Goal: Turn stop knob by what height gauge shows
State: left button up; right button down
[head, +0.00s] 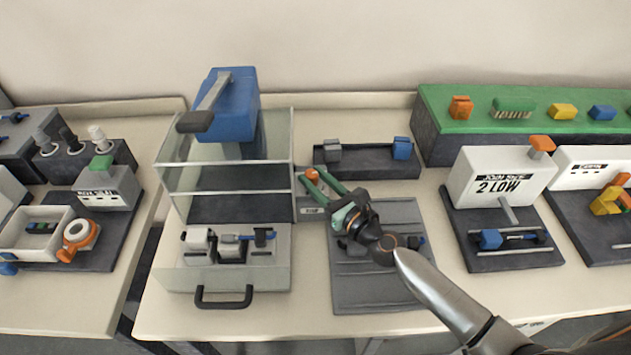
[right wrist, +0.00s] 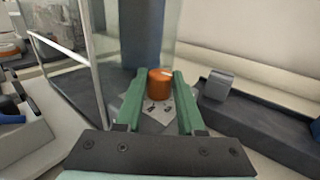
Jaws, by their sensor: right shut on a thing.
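The orange stop knob (head: 312,173) stands on a small grey plate beside the clear-walled press. In the right wrist view the knob (right wrist: 159,84) sits between the green fingers, and dark arrow marks show on the plate (right wrist: 160,108) below it. My right gripper (head: 322,184) is shut on the knob; its fingers also show in the right wrist view (right wrist: 158,98). The height gauge (head: 497,187) is a white box reading "2 LOW". Its grey probe points down toward a blue-ended part (head: 491,239) on its dark base. My left gripper is not in view.
The press (head: 229,111) with its blue head and clear guard stands left of the knob.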

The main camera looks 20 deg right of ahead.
jog(key=c, duration=0.8)
grip_release()
jog(key=shift+s, duration=0.1)
jog(key=b+v, duration=0.3)
jog(key=v, duration=0.7)
jog(key=shift+s+d+f, duration=0.1)
jog(key=shift+s+f, duration=0.05)
jog(key=shift+s, duration=0.1)
jog(key=shift+s+d, duration=0.1)
jog(key=shift+s, duration=0.25)
jog(key=shift+s+d+b, duration=0.15)
jog(key=shift+s+b, duration=0.2)
jog(key=shift+s, duration=0.1)
jog(key=shift+r, duration=0.25)
jog(key=shift+s, duration=0.1)
